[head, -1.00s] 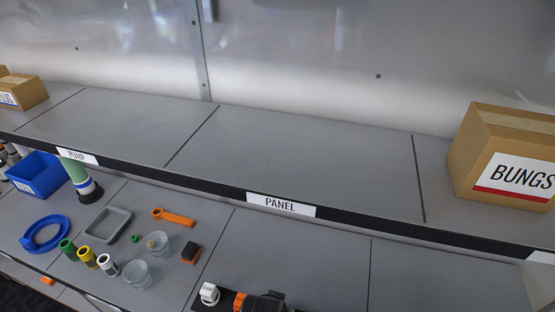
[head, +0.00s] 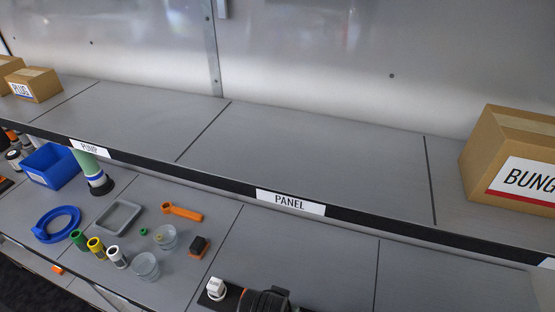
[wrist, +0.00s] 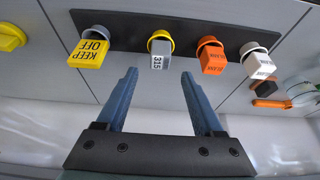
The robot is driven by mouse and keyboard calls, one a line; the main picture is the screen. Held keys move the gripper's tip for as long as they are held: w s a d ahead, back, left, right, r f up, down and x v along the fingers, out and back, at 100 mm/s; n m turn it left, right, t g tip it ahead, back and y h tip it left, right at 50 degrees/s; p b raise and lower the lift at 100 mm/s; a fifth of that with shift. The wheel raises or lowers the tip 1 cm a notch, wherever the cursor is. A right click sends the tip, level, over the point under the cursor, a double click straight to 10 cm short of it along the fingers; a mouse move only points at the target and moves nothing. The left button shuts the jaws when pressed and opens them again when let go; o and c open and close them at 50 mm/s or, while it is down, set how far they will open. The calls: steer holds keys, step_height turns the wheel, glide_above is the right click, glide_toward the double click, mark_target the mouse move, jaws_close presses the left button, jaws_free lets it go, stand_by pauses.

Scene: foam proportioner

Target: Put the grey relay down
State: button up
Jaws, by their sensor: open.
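The grey relay (wrist: 160,60), a grey block marked 315, sits upright in a yellow round socket on a black panel strip (wrist: 128,27) in the wrist view. My gripper (wrist: 159,76) is open and empty, its two blue-grey fingers apart on either side of the line to the relay. The fingertips stop short of the block, with no contact visible. In the head view the grey relay is not visible; a dark rounded part at the bottom edge covers that part of the panel.
On the strip in the wrist view, a yellow KEEP OFF block (wrist: 88,52) stands left, orange (wrist: 211,58) and white (wrist: 257,62) blocks right. In the head view, cups, coloured cylinders and a grey tray (head: 118,217) lie left; a shelf edge marked PANEL (head: 290,202) runs above.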

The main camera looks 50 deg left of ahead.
steer(key=v, duration=0.6)
steer(key=shift+r, duration=0.35)
steer(key=shift+s+d, duration=0.1)
steer(key=shift+s, duration=0.1)
